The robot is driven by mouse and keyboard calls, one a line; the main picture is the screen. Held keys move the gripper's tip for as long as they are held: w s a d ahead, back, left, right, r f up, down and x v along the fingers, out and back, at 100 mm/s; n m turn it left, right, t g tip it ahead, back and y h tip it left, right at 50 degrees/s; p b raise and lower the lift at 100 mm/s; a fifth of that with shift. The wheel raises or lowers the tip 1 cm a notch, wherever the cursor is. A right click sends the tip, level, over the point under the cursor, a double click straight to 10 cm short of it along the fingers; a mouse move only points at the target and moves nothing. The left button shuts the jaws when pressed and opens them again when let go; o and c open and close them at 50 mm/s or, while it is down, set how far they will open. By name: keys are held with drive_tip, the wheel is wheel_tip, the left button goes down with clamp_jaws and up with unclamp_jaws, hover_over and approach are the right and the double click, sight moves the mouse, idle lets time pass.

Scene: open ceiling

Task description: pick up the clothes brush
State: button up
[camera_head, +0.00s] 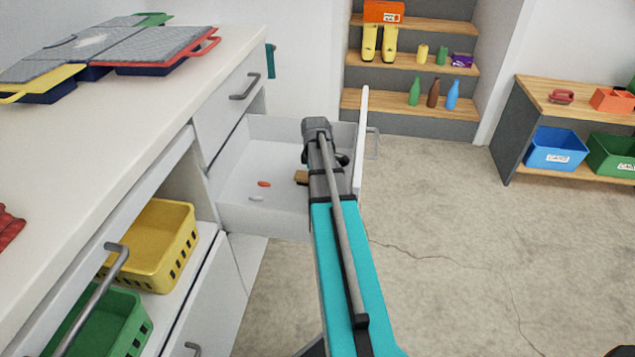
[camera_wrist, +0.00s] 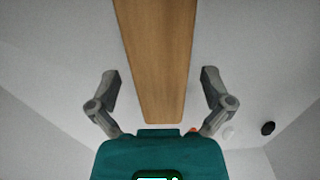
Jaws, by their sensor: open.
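The clothes brush, seen as a plain brown wooden piece (camera_head: 301,177), lies in the open white drawer (camera_head: 240,218), mostly hidden behind my arm in the head view. In the wrist view its long wooden body (camera_wrist: 155,45) runs from the top edge down to the middle. My gripper (camera_wrist: 160,82) is open, with one finger on each side of the wood and a gap to both. Its fingers are hidden by my arm in the head view. No bristles show.
A small orange item (camera_head: 264,184) and a small white item (camera_head: 256,198) lie left of the brush. The drawer front (camera_head: 361,140) rises close on the right of my arm. The counter (camera_head: 150,150) stands on the left. The floor on the right is clear.

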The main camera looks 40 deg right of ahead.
idle(0.4)
drive_tip(key=c, duration=1.2)
drive_tip(key=shift+r, duration=0.2)
drive_tip(key=shift+c, duration=0.2)
wheel_tip(320, 180, up, 18)
drive_tip(key=p, duration=1.8)
drive_tip(key=shift+f, duration=0.2)
drive_tip(key=o, duration=0.6)
drive_tip(key=c, duration=0.4)
wheel_tip(320, 180, up, 40)
drive_tip(key=p, duration=4)
